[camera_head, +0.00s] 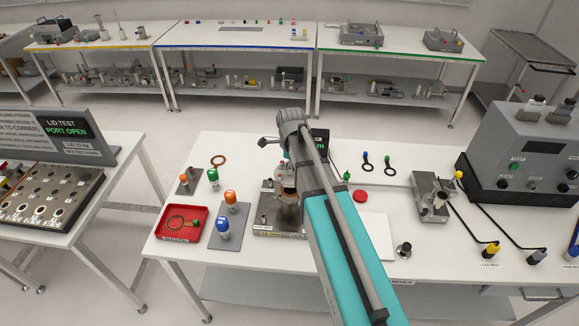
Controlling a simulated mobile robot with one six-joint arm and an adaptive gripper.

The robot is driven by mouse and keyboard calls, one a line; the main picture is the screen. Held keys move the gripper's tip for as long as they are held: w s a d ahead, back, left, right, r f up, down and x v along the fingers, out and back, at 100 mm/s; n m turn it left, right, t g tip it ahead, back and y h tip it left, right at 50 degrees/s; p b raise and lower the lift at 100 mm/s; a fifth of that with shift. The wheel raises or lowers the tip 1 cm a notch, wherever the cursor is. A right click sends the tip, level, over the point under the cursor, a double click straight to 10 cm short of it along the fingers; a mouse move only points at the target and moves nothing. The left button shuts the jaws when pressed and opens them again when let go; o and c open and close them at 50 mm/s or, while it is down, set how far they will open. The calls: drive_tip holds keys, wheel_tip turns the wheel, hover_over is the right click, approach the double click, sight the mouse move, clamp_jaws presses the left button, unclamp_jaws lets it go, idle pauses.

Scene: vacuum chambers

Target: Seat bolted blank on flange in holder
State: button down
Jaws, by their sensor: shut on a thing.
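My gripper (287,182) is partly hidden behind my teal arm, pointing down over the holder (268,218) on the middle table. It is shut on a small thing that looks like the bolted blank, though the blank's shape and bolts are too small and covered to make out. A copper-brown round body, apparently the flange (287,213), stands in the holder just below the gripper. Whether the blank touches the flange or is apart from it, I cannot tell.
Left of the holder are a red tray (181,238) with a ring in it and a grey plate (229,226) with orange- and blue-topped parts. Right are a white sheet (376,236), a red disc (361,196), a metal fixture (433,199) and a grey instrument box (530,150).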

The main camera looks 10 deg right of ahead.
drive_tip(key=shift+f, duration=0.1)
drive_tip(key=shift+f+b, duration=2.2)
drive_tip(key=shift+b, duration=0.15)
drive_tip(key=shift+f, duration=0.2)
drive_tip(key=shift+f+b, duration=1.1)
drive_tip(key=shift+b, duration=0.2)
idle(2.5)
drive_tip(key=shift+c, duration=1.1)
unclamp_jaws()
drive_tip(key=shift+s, duration=0.1)
drive_tip(key=shift+r, duration=0.15)
